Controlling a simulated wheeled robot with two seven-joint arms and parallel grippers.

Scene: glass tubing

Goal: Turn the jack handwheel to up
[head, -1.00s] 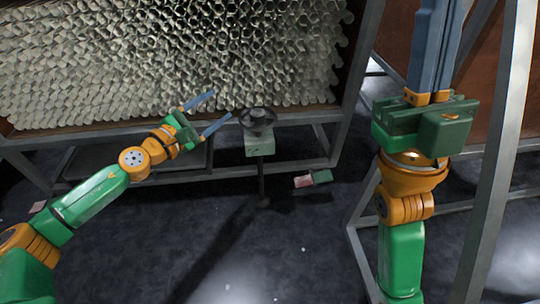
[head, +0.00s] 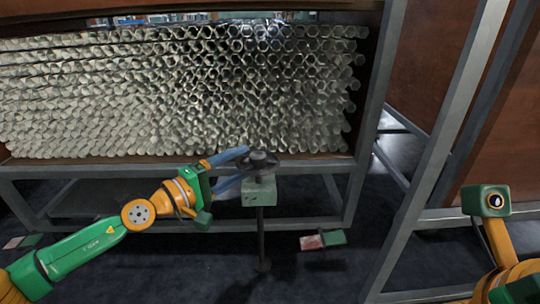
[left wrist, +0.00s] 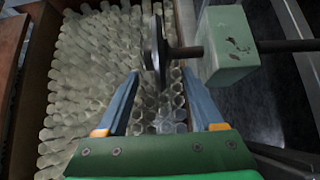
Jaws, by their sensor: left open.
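The jack handwheel (head: 258,160) is a dark wheel on top of a pale green jack box (head: 259,193) on a thin dark post, in front of the tube rack. My left gripper (head: 243,162) is open, its two blue fingers reaching to the handwheel from the left. In the left wrist view, the handwheel (left wrist: 157,52) shows edge-on between and just beyond the fingertips (left wrist: 160,74), with its shaft running right to the jack box (left wrist: 229,46). I cannot tell whether the fingers touch the rim. My right gripper's fingers are not in view.
A rack full of stacked glass tubes (head: 180,95) stands close behind the handwheel, with a grey frame rail (head: 300,167) below it. A grey slanted post (head: 445,140) stands at the right. A small red and green object (head: 322,240) lies on the dark floor.

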